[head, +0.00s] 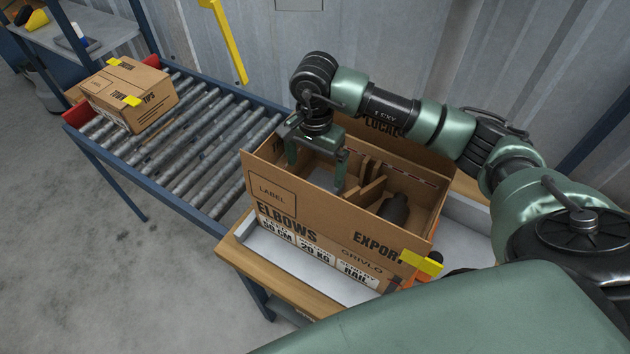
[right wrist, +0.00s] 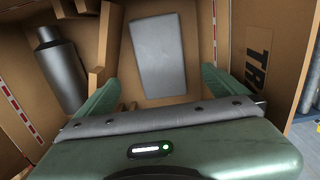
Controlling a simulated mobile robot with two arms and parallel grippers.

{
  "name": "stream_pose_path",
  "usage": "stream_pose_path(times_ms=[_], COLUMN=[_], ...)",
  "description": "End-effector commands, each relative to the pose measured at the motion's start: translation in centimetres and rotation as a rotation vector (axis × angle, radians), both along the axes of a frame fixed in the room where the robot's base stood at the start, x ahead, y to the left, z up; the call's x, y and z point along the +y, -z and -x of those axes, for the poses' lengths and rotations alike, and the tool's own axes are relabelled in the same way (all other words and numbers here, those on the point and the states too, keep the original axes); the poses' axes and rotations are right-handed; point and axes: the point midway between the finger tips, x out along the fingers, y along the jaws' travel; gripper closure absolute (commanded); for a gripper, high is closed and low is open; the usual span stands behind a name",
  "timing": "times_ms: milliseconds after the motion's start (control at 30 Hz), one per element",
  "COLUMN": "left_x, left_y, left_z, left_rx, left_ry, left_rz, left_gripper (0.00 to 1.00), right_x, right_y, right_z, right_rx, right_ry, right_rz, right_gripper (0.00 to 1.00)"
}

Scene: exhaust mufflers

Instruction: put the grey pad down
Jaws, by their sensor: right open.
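The grey pad (right wrist: 159,53) is a flat rectangle in the right wrist view, lying inside the open cardboard box (head: 270,200), in the compartment left of the dividers in the head view. My right gripper (head: 313,176) reaches down into that compartment. In the right wrist view its two fingers (right wrist: 161,88) are spread wide, with the pad between and beyond them and apart from both. The gripper is open and holds nothing. My left gripper is not in view.
A dark muffler (head: 394,207) lies in the box's right compartment, beyond cardboard dividers (head: 372,190). The box stands in a pale tray on a wooden-edged table (head: 285,288). A roller conveyor (head: 195,125) at left carries a closed carton (head: 128,92); its near rollers are clear.

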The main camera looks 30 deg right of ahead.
Motion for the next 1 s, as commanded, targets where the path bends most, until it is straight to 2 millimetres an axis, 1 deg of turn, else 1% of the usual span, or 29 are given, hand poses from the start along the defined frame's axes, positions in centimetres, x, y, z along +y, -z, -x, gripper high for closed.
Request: stream_pose_path(times_ms=[33,100,200,333,500,933,1000], left_x=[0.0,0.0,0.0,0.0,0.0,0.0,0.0], left_y=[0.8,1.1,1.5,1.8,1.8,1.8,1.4], left_z=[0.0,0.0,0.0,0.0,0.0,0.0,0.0], left_rx=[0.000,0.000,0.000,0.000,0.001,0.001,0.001], left_ry=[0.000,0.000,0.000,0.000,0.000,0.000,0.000], left_rz=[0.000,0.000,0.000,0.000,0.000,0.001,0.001], left_gripper=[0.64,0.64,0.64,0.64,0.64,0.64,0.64], right_x=[0.0,0.0,0.0,0.0,0.0,0.0,0.0], right_y=[-0.9,-2.4,-4.1,-5.5,-6.1,-6.1,-6.5], right_z=[-0.2,-0.2,-0.1,0.0,0.0,0.0,0.0], right_rx=[-0.007,-0.006,-0.004,-0.001,0.000,0.001,0.001], right_ry=[-0.001,0.000,-0.001,0.000,0.000,0.000,0.000], right_rz=[0.000,0.000,0.000,-0.001,0.000,-0.001,-0.001], right_gripper=[0.00,0.00,0.00,0.00,0.00,0.00,0.00])
